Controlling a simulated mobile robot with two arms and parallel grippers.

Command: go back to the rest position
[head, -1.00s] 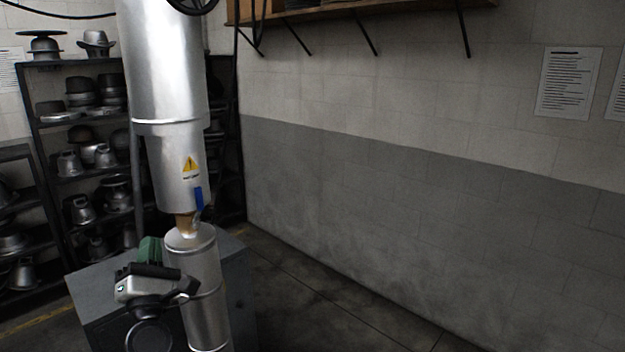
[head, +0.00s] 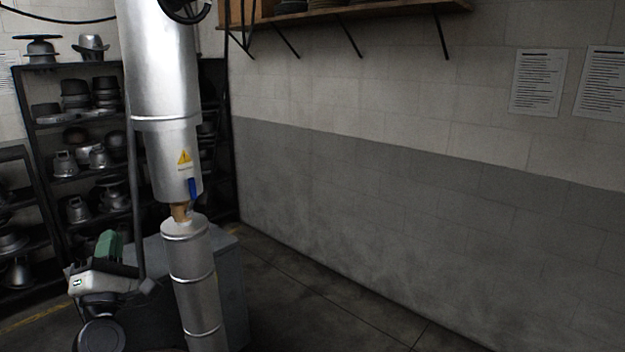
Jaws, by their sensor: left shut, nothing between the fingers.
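My left gripper (head: 109,246) is at the lower left of the head view, with its white and dark wrist below it and green parts at its far end. It is shut and empty, held up in front of the grey cabinet (head: 228,290). Its fingertips show only in part. My right gripper is not in view.
A tall metal cylinder machine (head: 165,80) with a warning label stands behind, with a narrower metal cylinder (head: 190,285) below it. Dark shelves (head: 95,125) of metal hat forms stand at the left. A wooden wall shelf (head: 350,12) is above. The floor at right is clear.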

